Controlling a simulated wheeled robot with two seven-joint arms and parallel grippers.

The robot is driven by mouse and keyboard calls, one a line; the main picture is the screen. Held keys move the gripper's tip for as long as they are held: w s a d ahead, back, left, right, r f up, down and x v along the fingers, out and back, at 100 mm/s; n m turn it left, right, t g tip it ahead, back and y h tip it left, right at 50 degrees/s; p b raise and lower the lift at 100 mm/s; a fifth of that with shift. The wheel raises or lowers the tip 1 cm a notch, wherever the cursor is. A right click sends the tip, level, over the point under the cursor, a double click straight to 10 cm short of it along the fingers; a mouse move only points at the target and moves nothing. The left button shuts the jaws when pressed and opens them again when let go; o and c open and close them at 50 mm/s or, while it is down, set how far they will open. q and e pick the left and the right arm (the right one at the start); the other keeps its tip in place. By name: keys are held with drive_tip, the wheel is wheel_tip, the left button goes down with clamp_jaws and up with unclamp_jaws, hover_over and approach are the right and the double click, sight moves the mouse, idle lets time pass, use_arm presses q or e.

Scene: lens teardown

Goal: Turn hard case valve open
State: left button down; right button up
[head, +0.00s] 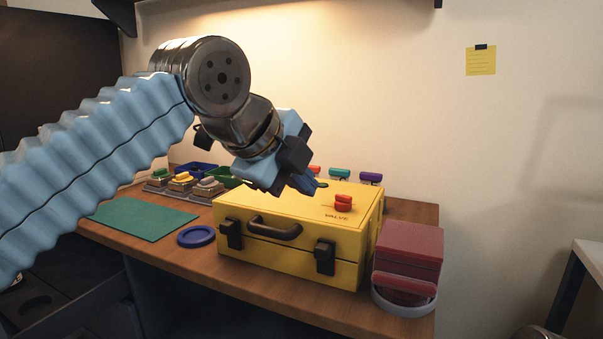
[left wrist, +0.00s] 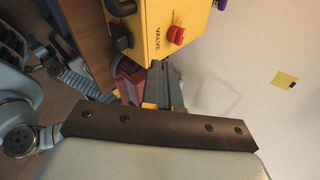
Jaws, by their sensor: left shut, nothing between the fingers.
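The yellow hard case (head: 290,226) stands shut on the wooden bench, with a black handle and two black latches on its front. Its red valve knob (head: 343,202) sits on the lid beside the printed word VALVE. The knob also shows in the left wrist view (left wrist: 176,35), a little beyond the fingertips. My left gripper (head: 304,184) is shut and empty, above the lid and to the left of the knob in the head view. Its fingers also show in the left wrist view (left wrist: 163,80), apart from the knob. My right gripper is not visible.
A dark red box (head: 409,240) sits right of the case, with a round grey dish (head: 405,303) before it. A green mat (head: 140,219) and a blue ring-shaped dish (head: 196,237) lie left. Small coloured-topped items and trays stand behind. A yellow note (head: 481,62) is on the wall.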

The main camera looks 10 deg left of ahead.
sight(345, 204)
use_arm(q)
drive_tip(key=x, duration=0.7)
drive_tip(key=shift+w+d+f, duration=0.1)
drive_tip(key=shift+w+f, duration=0.05)
drive_tip(key=shift+f, duration=0.1)
drive_tip(key=shift+w+d+r+p, duration=0.15)
drive_tip(key=shift+w+d, duration=0.2)
drive_tip(key=shift+w, duration=0.2)
drive_tip(key=shift+w+d+r+p, duration=0.15)
drive_tip(key=shift+w+d, duration=0.2)
drive_tip(key=shift+w, duration=0.2)
drive_tip(key=shift+w+d+f, duration=0.15)
drive_tip(key=shift+w+d, duration=0.2)
drive_tip(key=shift+w, duration=0.2)
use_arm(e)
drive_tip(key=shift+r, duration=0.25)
use_arm(q)
drive_tip(key=shift+s, duration=0.1)
